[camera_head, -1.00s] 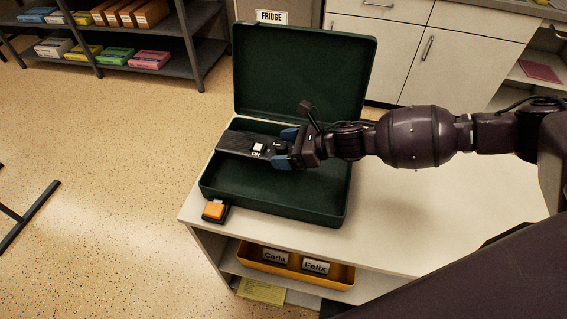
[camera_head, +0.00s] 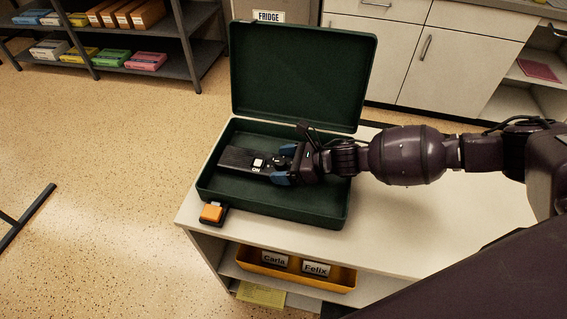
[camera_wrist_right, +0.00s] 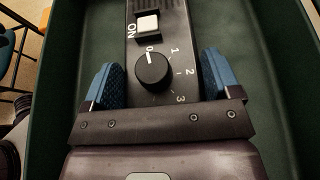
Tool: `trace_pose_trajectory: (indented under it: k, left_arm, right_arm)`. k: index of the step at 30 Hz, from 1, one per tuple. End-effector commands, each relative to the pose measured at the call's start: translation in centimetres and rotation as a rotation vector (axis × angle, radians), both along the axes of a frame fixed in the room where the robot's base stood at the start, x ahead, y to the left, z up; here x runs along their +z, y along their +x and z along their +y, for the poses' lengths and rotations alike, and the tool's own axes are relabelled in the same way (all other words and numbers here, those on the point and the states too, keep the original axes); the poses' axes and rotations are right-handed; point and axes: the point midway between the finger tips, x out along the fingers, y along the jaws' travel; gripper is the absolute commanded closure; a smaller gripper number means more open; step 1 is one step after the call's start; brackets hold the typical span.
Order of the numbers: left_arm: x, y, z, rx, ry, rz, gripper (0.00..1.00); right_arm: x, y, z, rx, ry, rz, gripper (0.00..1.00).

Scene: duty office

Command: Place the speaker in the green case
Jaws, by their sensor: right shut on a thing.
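The speaker (camera_head: 243,158) is a long black box with a white ON switch and a round knob marked 0 to 3. The green case (camera_head: 215,191) stands open on the white counter, its lid (camera_head: 302,72) raised at the back. My right gripper (camera_head: 284,168) is shut on the knob end of the speaker, which lies inside the case walls, low over the floor; I cannot tell if it touches the floor. In the right wrist view the blue fingers (camera_wrist_right: 160,85) sit on both sides of the speaker (camera_wrist_right: 180,85). My left gripper is not in view.
An orange and black object (camera_head: 212,213) sits on the counter by the case's front left corner. A yellow tray (camera_head: 290,270) labelled Carla and Felix is on the shelf below. The counter right of the case (camera_head: 430,215) is clear.

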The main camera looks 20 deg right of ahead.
Motion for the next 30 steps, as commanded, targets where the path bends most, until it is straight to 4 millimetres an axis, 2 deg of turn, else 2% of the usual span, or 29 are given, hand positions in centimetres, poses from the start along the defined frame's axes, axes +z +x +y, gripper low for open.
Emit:
trace_pose_trajectory:
  k: [1,2,5,16,30]
  left_arm:
    - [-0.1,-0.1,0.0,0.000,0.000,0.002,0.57]
    - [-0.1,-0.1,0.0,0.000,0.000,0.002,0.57]
    - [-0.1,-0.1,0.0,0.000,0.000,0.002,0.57]
    - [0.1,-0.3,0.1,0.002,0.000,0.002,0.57]
    - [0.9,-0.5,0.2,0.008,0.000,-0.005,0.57]
  right_arm:
    - [-0.1,0.0,0.1,0.001,0.003,-0.001,0.61]
    - [-0.2,0.0,0.0,0.000,0.000,0.001,0.16]
    - [-0.2,0.0,0.0,0.000,-0.001,0.001,0.00]
    - [0.4,-0.3,-0.4,-0.001,-0.001,0.000,0.00]
    - [3.6,-4.7,-6.9,-0.002,-0.002,0.001,0.00]
